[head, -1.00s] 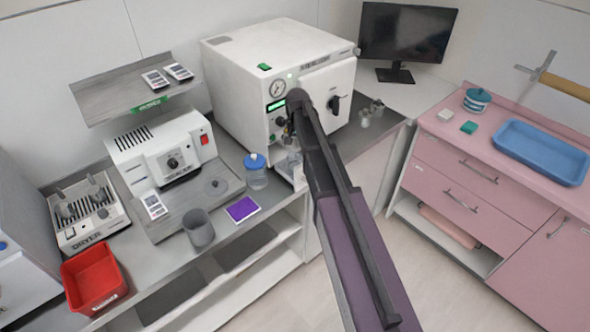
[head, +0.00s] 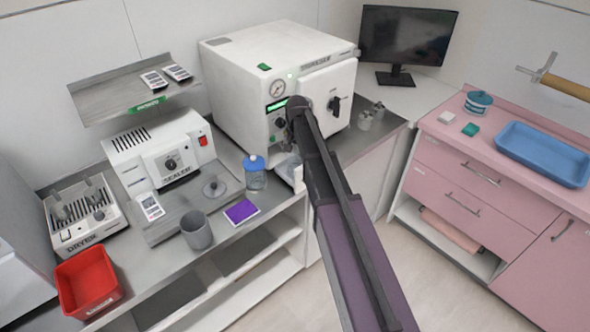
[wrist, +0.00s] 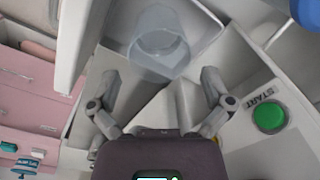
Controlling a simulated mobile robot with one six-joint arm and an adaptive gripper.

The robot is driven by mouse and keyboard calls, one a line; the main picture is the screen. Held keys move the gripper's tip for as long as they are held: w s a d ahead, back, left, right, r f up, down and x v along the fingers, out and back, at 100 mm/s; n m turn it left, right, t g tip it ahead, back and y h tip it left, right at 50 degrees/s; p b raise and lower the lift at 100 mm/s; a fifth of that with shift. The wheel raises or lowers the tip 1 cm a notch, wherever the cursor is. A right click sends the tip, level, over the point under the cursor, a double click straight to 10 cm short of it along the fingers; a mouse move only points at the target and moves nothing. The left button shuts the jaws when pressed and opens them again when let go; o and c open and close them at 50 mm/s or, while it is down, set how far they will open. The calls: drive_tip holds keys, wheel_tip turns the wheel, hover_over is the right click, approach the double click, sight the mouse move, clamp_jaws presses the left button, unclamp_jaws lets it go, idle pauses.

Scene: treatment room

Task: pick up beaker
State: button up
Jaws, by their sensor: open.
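A clear, translucent beaker (wrist: 160,48) shows at the top middle of the wrist view, just beyond the fingertips. My gripper (wrist: 161,80) is open, with its two fingers apart and nothing held between them. The beaker lies ahead of the gap between the fingers. In the head view the beaker (head: 287,168) is partly visible in front of the white autoclave, and my arm covers much of that spot. The gripper itself is mostly hidden behind the arm there.
The white autoclave (head: 265,70) stands close behind my arm. A blue-lidded jar (head: 255,172), a purple pad (head: 241,211) and a grey cup (head: 196,230) stand to the left. A green START button (wrist: 268,116) is right of the gripper.

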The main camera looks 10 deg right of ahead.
sight(295, 158)
drive_tip(key=shift+f+b, duration=1.7)
drive_tip(key=shift+f, duration=0.25)
drive_tip(key=c, duration=1)
drive_tip(key=shift+o, duration=0.2)
drive_tip(key=shift+r+p, duration=0.45)
drive_tip(key=shift+p, duration=0.05)
wheel_tip(295, 158, up, 9)
drive_tip(key=p, duration=0.8)
drive_tip(key=shift+p, duration=0.35)
